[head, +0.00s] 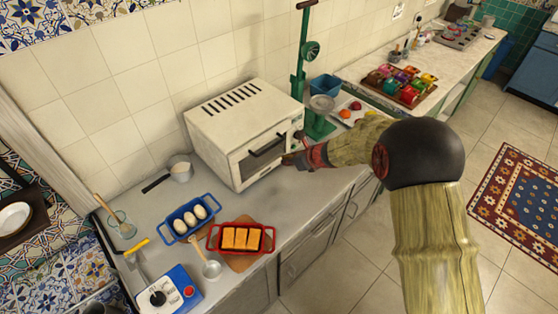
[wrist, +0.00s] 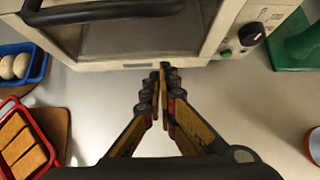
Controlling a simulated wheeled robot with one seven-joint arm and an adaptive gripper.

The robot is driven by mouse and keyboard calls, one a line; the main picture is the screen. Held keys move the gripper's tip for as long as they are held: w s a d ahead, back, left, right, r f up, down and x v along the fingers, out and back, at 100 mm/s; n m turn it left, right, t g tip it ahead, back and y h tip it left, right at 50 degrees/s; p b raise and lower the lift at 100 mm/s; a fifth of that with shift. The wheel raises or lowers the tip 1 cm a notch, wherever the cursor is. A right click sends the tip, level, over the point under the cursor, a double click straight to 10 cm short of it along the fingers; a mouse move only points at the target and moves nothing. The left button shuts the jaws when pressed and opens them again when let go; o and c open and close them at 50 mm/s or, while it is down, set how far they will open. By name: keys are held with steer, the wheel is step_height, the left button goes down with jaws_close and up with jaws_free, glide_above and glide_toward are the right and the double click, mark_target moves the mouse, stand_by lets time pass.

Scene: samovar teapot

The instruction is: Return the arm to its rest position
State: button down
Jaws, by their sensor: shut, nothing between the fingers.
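My gripper (head: 288,160) is at the front of the white toaster oven (head: 221,125), near its lower right corner in the head view. In the wrist view my gripper (wrist: 163,75) points at the lower front edge of the oven (wrist: 225,45), with its fingers together and nothing between them. I cannot tell whether the fingertips touch the oven. The oven door is shut, with its dark handle (head: 267,145) across the front. My arm (head: 435,220) reaches in from the right, over the counter's front edge.
A red tray (head: 270,248) with orange-yellow slabs and a blue tray (head: 180,234) with white oval pieces stand on the counter left of my gripper. A green stand (head: 300,60) is right of the oven. The counter (head: 310,190) below my gripper is clear.

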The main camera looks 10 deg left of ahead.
steer(key=p+v, duration=0.1)
steer(key=v, duration=0.8)
steer(key=shift+r, duration=0.3)
steer(key=shift+w, duration=0.1)
steer(key=s+d+r+n+g+h, duration=0.1)
steer(key=s+d+n+g, duration=0.1)
steer(key=s+n, duration=0.65)
steer(key=s+d+r+n+g, duration=0.1)
steer(key=s+d+n+g, duration=0.15)
steer(key=s+n, duration=0.6)
steer(key=s+d+r+n+t+h+b, duration=0.2)
steer(key=s+d+r+n+h, duration=0.1)
steer(key=s+d+r, duration=0.4)
steer(key=s+d+r+n+t+h+b, duration=0.2)
steer(key=s+d+r+n, duration=0.3)
steer(key=s+d, duration=0.6)
steer(key=shift+s+d+r+n+h+b, duration=0.15)
steer(key=shift+d+r+n+h+b, duration=0.25)
steer(key=shift+r, duration=0.45)
steer(key=shift+a+t, duration=0.15)
steer(key=shift+t, duration=0.1)
